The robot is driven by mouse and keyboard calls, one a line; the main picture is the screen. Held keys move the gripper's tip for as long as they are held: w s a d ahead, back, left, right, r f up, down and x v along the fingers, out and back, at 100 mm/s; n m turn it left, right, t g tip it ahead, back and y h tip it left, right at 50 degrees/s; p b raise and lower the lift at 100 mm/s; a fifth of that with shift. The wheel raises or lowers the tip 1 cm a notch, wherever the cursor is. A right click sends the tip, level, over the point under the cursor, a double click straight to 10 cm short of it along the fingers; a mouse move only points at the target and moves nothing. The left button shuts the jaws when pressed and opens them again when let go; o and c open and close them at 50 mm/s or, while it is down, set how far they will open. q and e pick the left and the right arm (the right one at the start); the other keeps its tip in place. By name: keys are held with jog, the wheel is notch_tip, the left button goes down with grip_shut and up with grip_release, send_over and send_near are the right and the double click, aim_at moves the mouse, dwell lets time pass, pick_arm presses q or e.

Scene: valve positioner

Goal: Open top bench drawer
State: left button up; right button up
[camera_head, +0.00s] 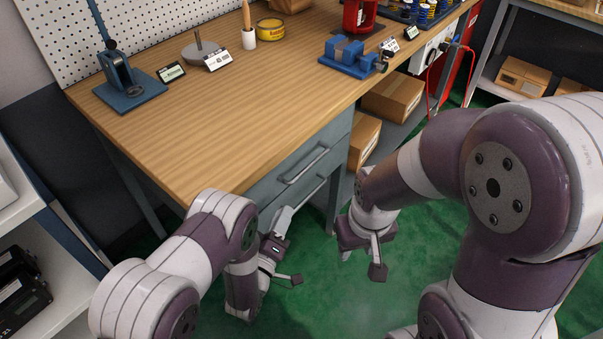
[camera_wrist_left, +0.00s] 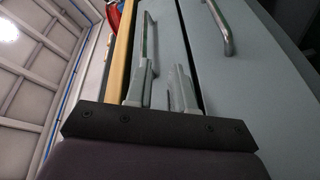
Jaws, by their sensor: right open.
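The grey top drawer (camera_head: 292,166) sits under the wooden bench top, its front closed flush and its bar handle (camera_head: 305,165) facing the floor area. In the left wrist view the top handle (camera_wrist_left: 149,45) runs up behind one finger. My left gripper (camera_head: 281,222) is beside the drawer fronts, left of the handles. In the wrist view its two fingers (camera_wrist_left: 163,88) are apart with a narrow empty gap, and the handle does not appear between them; contact cannot be told. My right gripper (camera_head: 358,240) is open and empty, over the floor right of the drawers.
A lower drawer handle (camera_head: 315,190) is just below the top one and also shows in the wrist view (camera_wrist_left: 220,28). Cardboard boxes (camera_head: 393,97) sit on a shelf right of the drawers. A blue vise (camera_head: 348,58) stands on the bench. Green floor is clear in front.

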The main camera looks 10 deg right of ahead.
aim_at(302, 171)
pick_arm(q)
jog(key=shift+t+h, duration=0.4)
jog(key=shift+t, duration=0.1)
jog(key=x, duration=0.4)
jog(key=r+b+x, duration=0.1)
jog(key=x, duration=0.7)
jog(key=shift+s+d+r, duration=0.1)
jog(key=shift+d+r, duration=0.15)
grip_shut()
